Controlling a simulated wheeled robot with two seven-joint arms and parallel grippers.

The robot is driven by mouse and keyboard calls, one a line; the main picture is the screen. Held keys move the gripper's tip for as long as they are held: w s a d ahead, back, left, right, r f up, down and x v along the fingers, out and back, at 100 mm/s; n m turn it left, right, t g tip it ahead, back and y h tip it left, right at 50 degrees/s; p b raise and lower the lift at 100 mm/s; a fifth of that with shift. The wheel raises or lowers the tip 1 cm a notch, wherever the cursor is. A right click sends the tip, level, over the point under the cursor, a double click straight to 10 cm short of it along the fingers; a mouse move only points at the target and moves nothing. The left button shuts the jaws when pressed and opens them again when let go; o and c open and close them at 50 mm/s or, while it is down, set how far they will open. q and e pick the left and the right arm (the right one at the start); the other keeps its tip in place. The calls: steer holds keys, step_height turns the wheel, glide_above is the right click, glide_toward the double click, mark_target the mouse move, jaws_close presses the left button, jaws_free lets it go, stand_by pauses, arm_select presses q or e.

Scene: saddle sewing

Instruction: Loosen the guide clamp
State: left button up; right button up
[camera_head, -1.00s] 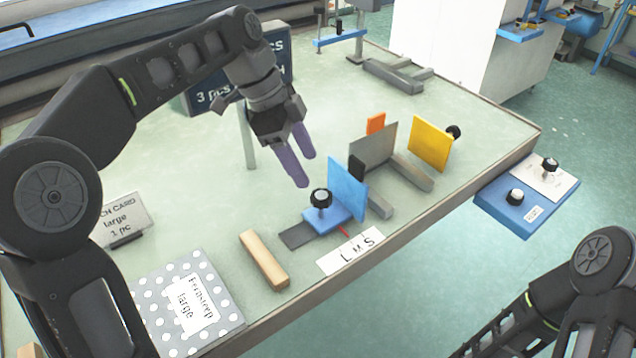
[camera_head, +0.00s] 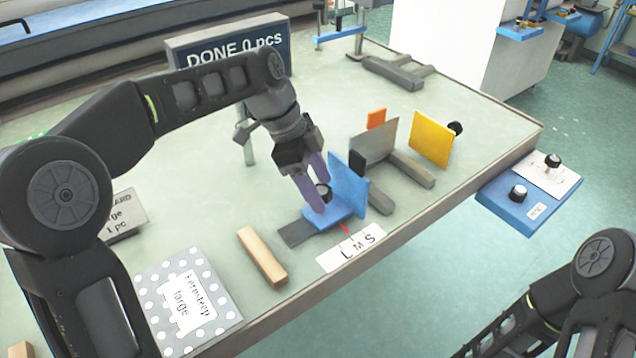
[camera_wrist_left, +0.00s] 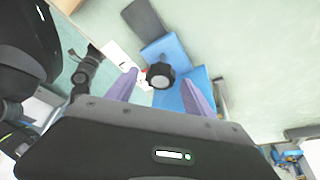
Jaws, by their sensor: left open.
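The guide clamp is a black round knob (camera_head: 324,191) on a blue sliding block (camera_head: 322,217) with an upright blue plate (camera_head: 348,184). The block sits on a dark grey rail (camera_head: 294,234) behind the L M S scale card (camera_head: 352,247). My left gripper (camera_head: 320,194) is open, its purple fingers pointing down at the knob and partly hiding it. In the left wrist view the knob (camera_wrist_left: 160,76) lies between the spread fingertips (camera_wrist_left: 158,90); I cannot tell whether either touches it. My right gripper is not in view; only part of that arm shows at lower right.
A wooden block (camera_head: 262,257) and a dotted "Fernsteep large" piece (camera_head: 187,303) lie to the left. A grey plate (camera_head: 376,142), a yellow plate (camera_head: 431,139) and an orange piece (camera_head: 377,118) stand to the right. A blue control box (camera_head: 528,203) is at the table edge.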

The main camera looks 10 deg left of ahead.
arm_select(q)
steer(key=shift+c, duration=0.3)
jaws_close()
stand_by(0.5)
